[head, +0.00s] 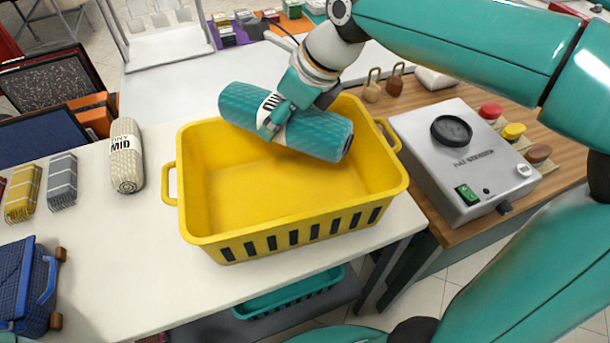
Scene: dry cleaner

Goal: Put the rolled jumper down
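The rolled jumper (318,132) is a teal knitted roll with a white paper band around its middle. My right gripper (275,120) is shut around its middle at the band, hiding part of the lettering. The roll lies across the back part of the yellow basket (290,235) in the picture, its left end over the back rim. It seems to be held above the basket floor; I cannot tell whether it touches the rim. The basket looks empty and stands on the white table (120,255). My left gripper is not in view.
A blue case (30,290) is at lower left. A grey machine (465,160) sits right of the basket.

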